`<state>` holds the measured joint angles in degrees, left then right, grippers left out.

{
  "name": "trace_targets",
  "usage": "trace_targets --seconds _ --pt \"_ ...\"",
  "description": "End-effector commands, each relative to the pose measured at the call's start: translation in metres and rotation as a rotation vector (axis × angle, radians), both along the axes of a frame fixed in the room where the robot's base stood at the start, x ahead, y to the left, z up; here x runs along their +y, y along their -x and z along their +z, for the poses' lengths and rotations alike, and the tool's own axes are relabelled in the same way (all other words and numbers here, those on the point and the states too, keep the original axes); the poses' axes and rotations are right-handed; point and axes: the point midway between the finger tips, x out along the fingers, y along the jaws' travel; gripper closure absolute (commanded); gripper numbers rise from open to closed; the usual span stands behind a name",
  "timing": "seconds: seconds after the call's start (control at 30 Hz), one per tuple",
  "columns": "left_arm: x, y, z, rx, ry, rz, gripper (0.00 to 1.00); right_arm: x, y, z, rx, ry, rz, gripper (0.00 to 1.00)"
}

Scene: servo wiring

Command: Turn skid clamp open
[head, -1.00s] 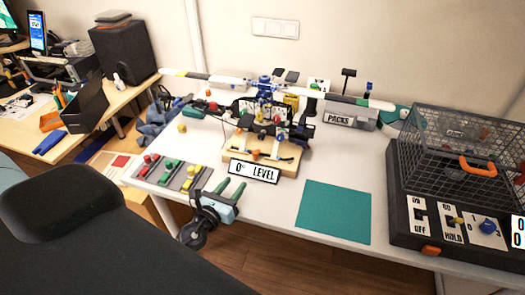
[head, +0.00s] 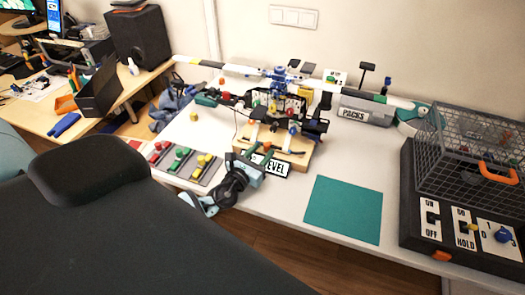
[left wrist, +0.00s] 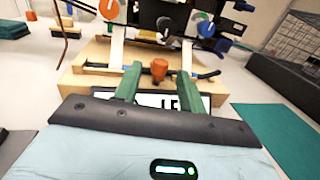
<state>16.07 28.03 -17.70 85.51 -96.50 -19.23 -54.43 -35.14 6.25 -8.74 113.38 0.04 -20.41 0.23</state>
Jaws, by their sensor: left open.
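The helicopter model (head: 285,105) stands with its skids on a wooden block (head: 297,156). In the left wrist view an orange clamp knob (left wrist: 159,69) stands upright at the front of the block (left wrist: 88,80), beside a dark bar. My left gripper (head: 260,151) is at the block's front edge and partly covers the "LEVEL" sign (head: 279,166). In the left wrist view its green fingers (left wrist: 159,82) are open, one on each side of the knob. I cannot tell whether they touch it. My right gripper is not in view.
Red, green and yellow pieces lie in a grey tray (head: 186,164) to the left. A teal mat (head: 344,209) lies to the right. A "PACKS" box (head: 366,110) is behind.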

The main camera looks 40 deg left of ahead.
Motion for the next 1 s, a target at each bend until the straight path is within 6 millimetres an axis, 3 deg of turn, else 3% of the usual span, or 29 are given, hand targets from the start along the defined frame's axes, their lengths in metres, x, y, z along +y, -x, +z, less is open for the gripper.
trace_targets --seconds 0.2,0.47,0.77,1.0 --pt "0.0005 -0.0117 -0.0006 0.001 0.000 0.000 0.59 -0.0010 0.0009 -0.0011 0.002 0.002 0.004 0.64" --pt "0.0005 -0.0121 -0.0005 0.001 0.001 0.000 0.59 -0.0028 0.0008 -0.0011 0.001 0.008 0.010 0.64" --pt "0.0004 -0.0119 -0.0005 0.001 0.001 0.000 0.99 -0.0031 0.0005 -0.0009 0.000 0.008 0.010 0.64" --pt "-0.0003 -0.0120 0.0003 0.000 0.001 0.011 1.00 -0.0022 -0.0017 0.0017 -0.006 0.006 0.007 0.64"
